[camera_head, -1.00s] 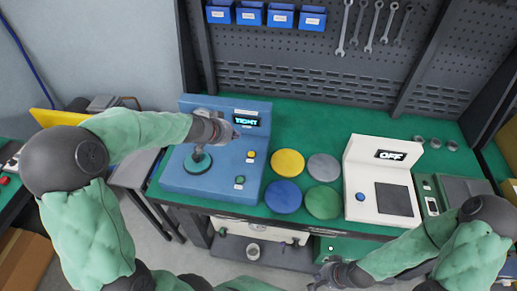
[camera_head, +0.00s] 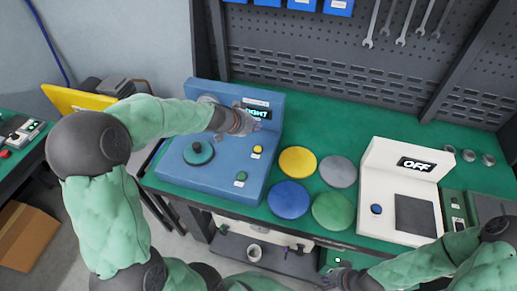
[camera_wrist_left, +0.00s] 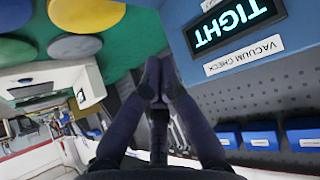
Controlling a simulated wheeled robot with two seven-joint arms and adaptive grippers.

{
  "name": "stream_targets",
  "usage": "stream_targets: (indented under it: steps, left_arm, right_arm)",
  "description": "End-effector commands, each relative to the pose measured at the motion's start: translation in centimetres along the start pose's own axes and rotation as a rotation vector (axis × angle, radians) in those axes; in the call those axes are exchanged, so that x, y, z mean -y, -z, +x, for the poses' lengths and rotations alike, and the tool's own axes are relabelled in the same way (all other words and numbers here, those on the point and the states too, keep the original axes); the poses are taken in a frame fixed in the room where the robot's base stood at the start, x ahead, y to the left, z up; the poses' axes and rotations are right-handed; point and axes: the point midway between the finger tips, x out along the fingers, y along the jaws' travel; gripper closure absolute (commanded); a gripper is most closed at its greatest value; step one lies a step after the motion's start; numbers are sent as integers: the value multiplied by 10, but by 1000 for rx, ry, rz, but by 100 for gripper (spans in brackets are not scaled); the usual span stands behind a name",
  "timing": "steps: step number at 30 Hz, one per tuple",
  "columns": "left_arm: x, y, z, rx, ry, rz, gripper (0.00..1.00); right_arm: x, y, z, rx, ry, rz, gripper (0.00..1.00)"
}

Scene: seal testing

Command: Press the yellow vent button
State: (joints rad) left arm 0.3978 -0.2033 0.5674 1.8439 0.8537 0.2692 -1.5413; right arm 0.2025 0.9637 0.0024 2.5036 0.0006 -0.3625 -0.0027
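The blue test box (camera_head: 215,175) stands on the green bench top. Its yellow vent button (camera_head: 258,150) is on the sloped panel, below the lit TIGHT display (camera_head: 258,113), which also shows in the left wrist view (camera_wrist_left: 233,22). My left gripper (camera_head: 252,124) is in front of the display, just above the yellow button and apart from it. In the left wrist view its fingertips (camera_wrist_left: 153,75) are together with nothing seen between them. A green button (camera_head: 241,176) and a round dark-green piece (camera_head: 198,153) are also on the box. My right gripper (camera_head: 338,276) is low at the front; its fingers are unclear.
A yellow disc (camera_head: 297,162), grey disc (camera_head: 338,171), blue disc (camera_head: 288,200) and green disc (camera_head: 333,210) lie right of the box. A white device (camera_head: 378,160) showing OFF stands further right. A dark pegboard (camera_head: 330,68) with wrenches rises behind.

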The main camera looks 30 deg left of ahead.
Motion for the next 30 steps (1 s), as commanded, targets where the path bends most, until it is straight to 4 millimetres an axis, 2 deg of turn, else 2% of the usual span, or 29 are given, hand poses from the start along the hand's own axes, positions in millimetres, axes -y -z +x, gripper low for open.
stream_targets:
  steps: [7, 20, 30]
  left_arm:
    - [0, -9, 9, 1, -1, -2, 100]
    - [0, -49, 47, 2, 0, -1, 100]
    - [0, -62, 61, 0, 0, 0, 100]
  right_arm:
    - [-3, 0, 9, 0, 0, 0, 100]
    - [-16, 2, 46, 0, 0, 0, 100]
    - [-24, 3, 68, 0, 0, 0, 100]
